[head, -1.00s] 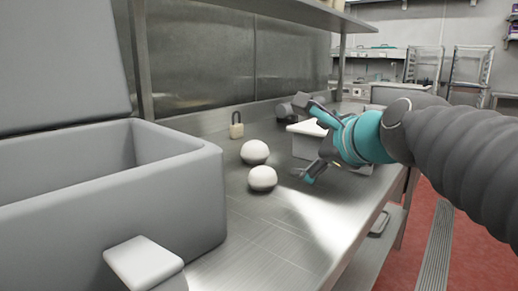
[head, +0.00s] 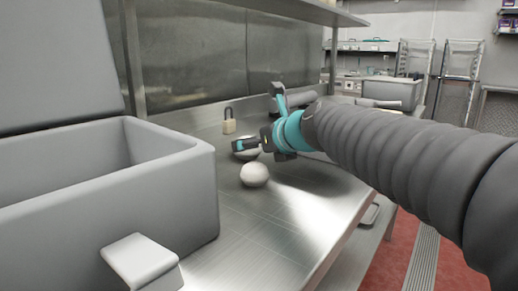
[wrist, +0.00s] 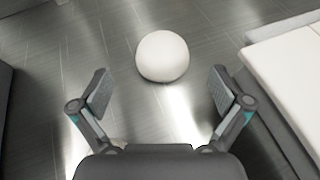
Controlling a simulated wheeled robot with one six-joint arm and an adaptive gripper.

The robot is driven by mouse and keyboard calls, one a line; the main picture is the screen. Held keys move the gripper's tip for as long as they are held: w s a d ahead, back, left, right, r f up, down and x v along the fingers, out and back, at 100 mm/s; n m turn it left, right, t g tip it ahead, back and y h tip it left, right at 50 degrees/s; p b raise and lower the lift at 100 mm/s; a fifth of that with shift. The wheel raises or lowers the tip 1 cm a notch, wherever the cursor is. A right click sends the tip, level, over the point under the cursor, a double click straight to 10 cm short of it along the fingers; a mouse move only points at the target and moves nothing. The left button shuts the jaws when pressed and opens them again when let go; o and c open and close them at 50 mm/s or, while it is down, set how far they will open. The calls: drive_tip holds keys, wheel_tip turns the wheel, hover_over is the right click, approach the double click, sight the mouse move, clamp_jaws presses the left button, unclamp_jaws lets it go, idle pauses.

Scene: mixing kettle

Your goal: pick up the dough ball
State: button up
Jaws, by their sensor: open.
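The nearer dough ball (head: 254,174) is fully in view in the head view.
A padlock (head: 229,122) stands behind the balls. A white-topped box (wrist: 290,75) lies right of the ball in the wrist view.

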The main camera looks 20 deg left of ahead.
drive_tip(key=x, duration=0.5)
drive_tip(key=shift+d+f+b, duration=0.2)
drive_tip(key=shift+f+b, duration=0.1)
drive_tip(key=shift+f, duration=0.1)
drive_tip(key=shift+w+a+f, duration=0.15)
drive_tip(key=shift+w+a, duration=0.25)
drive_tip(key=c, duration=1.3)
